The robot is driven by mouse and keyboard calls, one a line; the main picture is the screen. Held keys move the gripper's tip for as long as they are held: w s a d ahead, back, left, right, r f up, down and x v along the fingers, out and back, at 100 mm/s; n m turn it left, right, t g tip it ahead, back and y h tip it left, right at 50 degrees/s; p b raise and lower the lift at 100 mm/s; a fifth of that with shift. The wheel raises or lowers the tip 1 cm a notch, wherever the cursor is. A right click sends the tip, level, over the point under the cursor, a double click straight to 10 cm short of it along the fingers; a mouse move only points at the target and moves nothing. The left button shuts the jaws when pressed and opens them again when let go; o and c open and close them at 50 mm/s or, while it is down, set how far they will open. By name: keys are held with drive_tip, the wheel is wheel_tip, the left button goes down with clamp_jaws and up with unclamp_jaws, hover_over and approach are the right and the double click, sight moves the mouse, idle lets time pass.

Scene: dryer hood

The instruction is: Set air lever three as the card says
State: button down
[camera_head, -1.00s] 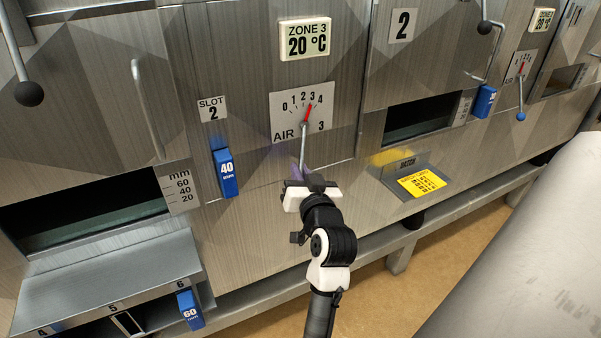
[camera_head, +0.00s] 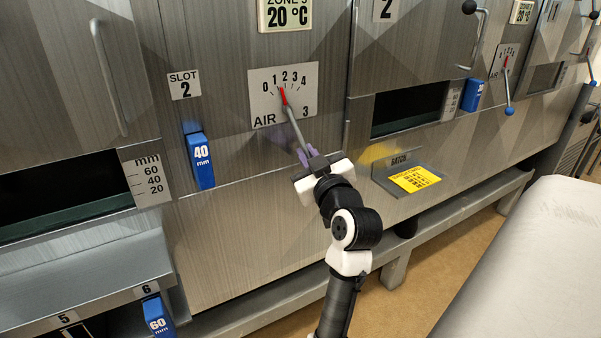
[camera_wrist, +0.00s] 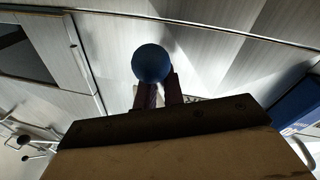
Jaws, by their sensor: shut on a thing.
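The air lever of zone 3 (camera_head: 294,123) is on a pale dial plate (camera_head: 262,105) marked 0 to 4. Its red pointer end points between 1 and 2, closer to 1, and its handle slants down to the right. My gripper (camera_head: 308,157) is shut on the handle's lower end. In the wrist view the blue ball knob (camera_wrist: 152,63) sits at the fingertips (camera_wrist: 158,93); the head view hides most of it. The yellow batch card (camera_head: 414,179) lies on a small ledge to the right; its text is too small to read.
A blue 60 mm block (camera_head: 158,317) stands lower left. Another air lever (camera_head: 507,88) is farther right. A pale rounded body (camera_head: 515,260) fills the lower right.

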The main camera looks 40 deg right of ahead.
drive_tip(key=shift+s+d+r+n+b, duration=0.1)
drive_tip(key=shift+s+d+n+b, duration=0.05)
drive_tip(key=shift+d+n+b, duration=0.5)
drive_tip(key=shift+a, duration=0.15)
drive_tip(key=c, duration=1.5)
unclamp_jaws()
drive_tip(key=b+v, duration=0.1)
drive_tip(key=v, duration=1.3)
drive_tip(key=shift+b, duration=0.35)
